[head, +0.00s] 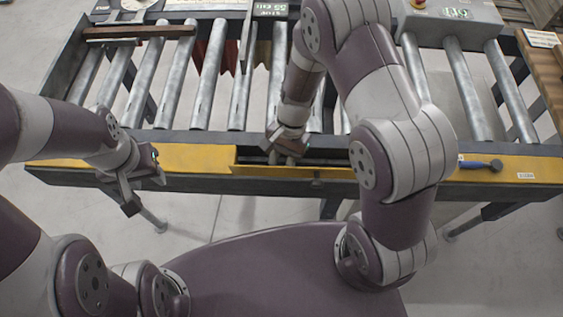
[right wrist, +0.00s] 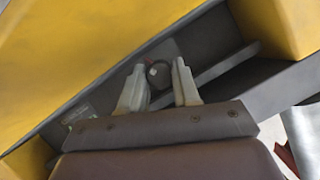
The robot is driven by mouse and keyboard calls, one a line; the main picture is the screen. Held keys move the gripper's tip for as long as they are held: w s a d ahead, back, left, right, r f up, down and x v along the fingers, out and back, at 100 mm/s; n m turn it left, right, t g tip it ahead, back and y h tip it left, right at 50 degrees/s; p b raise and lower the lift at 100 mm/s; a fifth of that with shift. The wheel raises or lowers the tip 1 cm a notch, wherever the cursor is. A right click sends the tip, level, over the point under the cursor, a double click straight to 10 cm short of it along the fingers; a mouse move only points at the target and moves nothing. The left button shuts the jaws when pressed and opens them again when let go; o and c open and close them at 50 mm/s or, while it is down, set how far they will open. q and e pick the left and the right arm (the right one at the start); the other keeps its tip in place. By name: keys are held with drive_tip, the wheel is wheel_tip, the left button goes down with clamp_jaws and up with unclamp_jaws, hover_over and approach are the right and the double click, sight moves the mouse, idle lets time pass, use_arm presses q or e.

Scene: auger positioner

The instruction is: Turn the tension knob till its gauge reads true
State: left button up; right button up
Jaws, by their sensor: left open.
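In the head view my right gripper (head: 286,152) dips into the recess and hides the knob. My left gripper (head: 146,190) is open and empty at the front edge of the yellow rail, left. No gauge reading is legible.
The yellow front rail (head: 195,160) borders a conveyor of steel rollers (head: 175,75). A blue-handled tool (head: 480,164) lies on the rail at right. A grey box (head: 485,18) with a green display stands at back right. A wooden bar (head: 140,32) crosses the rollers at back left.

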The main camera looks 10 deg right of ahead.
drive_tip(key=shift+a+r+n+p, duration=0.1)
drive_tip(key=shift+r+n+p, duration=0.1)
drive_tip(key=shift+n+p, duration=0.4)
drive_tip(key=shift+n+g+h, duration=0.4)
drive_tip(key=shift+n+h, duration=0.1)
drive_tip(key=shift+n, duration=0.7)
drive_tip(key=shift+w+f+n+h, duration=0.15)
drive_tip(key=shift+n+h, duration=0.15)
drive_tip(key=shift+n, duration=0.3)
drive_tip(key=o, duration=0.8)
drive_tip(key=shift+c, duration=0.2)
